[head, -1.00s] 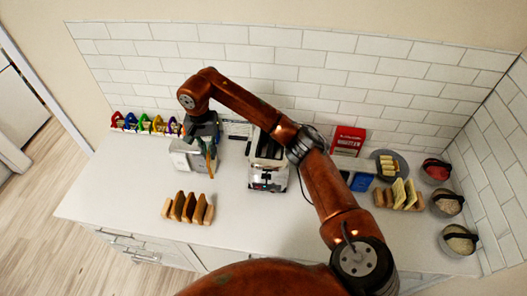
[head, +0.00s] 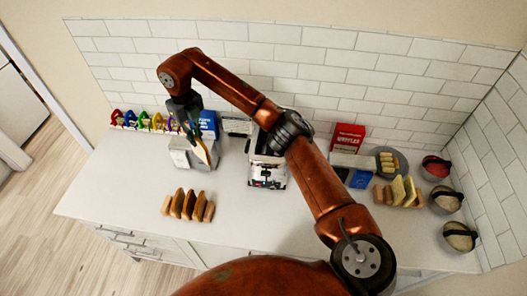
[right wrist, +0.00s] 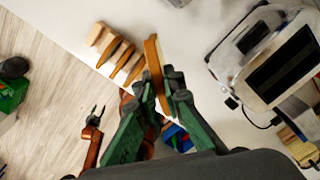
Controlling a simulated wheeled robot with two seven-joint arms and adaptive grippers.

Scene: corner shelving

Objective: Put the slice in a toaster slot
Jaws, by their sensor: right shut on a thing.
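My right gripper (head: 190,122) is shut on a brown bread slice (head: 203,149) in the head view, above the counter. The slice also shows upright between the fingers in the right wrist view (right wrist: 156,72). The silver toaster (head: 267,172) stands to the right of the slice, partly hidden by my right arm. Its dark slots show at the right of the right wrist view (right wrist: 283,68). The slice is apart from this toaster. My left gripper (right wrist: 98,112) shows small in the right wrist view, its tips apart and nothing seen between them.
A grey box-like appliance (head: 183,155) stands just below the held slice. Several brown slices (head: 188,206) stand in a row near the front edge. A blue package (head: 208,123), a red box (head: 348,137) and a plate (head: 398,160) are farther back. The counter's front middle is clear.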

